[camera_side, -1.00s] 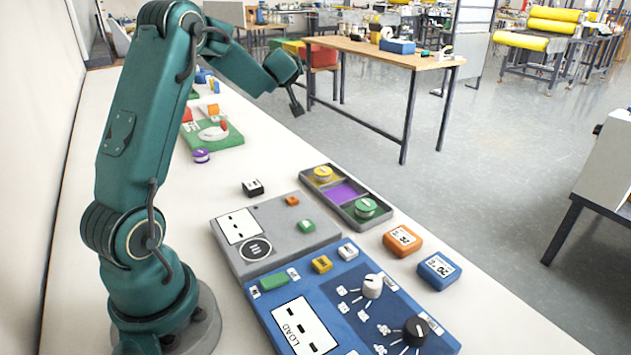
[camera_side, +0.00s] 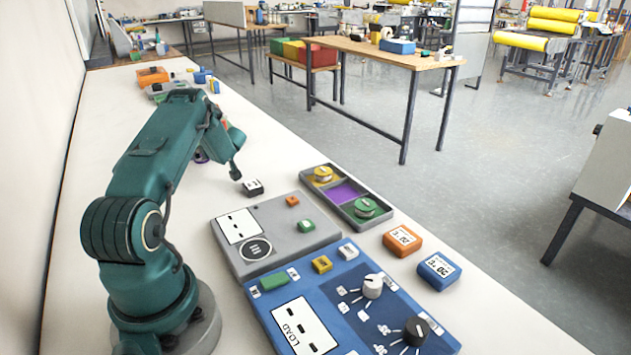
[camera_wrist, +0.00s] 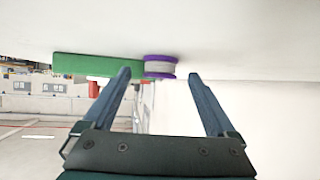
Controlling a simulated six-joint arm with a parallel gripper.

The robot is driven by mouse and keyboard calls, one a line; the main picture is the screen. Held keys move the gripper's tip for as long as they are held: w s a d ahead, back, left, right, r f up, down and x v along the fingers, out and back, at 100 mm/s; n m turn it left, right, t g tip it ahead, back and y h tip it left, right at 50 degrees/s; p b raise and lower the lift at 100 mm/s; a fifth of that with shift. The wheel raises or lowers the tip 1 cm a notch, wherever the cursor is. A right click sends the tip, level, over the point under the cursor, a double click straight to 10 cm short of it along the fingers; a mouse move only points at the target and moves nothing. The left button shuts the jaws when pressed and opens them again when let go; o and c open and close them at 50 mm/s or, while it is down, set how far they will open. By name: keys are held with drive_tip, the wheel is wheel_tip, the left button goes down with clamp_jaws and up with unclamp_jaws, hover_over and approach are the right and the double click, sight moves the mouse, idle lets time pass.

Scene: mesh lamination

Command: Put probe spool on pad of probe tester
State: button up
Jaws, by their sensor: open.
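A purple-rimmed spool with a pale winding, seemingly the probe spool, shows in the wrist view (camera_wrist: 160,67), between and beyond my fingertips. In the side view its purple edge (camera_side: 201,157) is mostly hidden behind my arm. My gripper (camera_wrist: 159,76) is open and empty; in the side view it (camera_side: 236,172) points down above the table, near the small black block.
A tray (camera_side: 333,206) holds a yellow spool (camera_side: 323,174) and a green spool (camera_side: 366,207); its purple compartment is empty. A blue panel (camera_side: 345,300) with knobs, an orange box (camera_side: 402,240) and a blue box (camera_side: 438,271) stand nearby. A green board (camera_wrist: 90,66) is beside the purple-rimmed spool.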

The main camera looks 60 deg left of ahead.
drive_tip(key=shift+s+a+f, duration=0.1)
drive_tip(key=shift+a+f, duration=0.25)
drive_tip(key=shift+a, duration=0.3)
clamp_jaws()
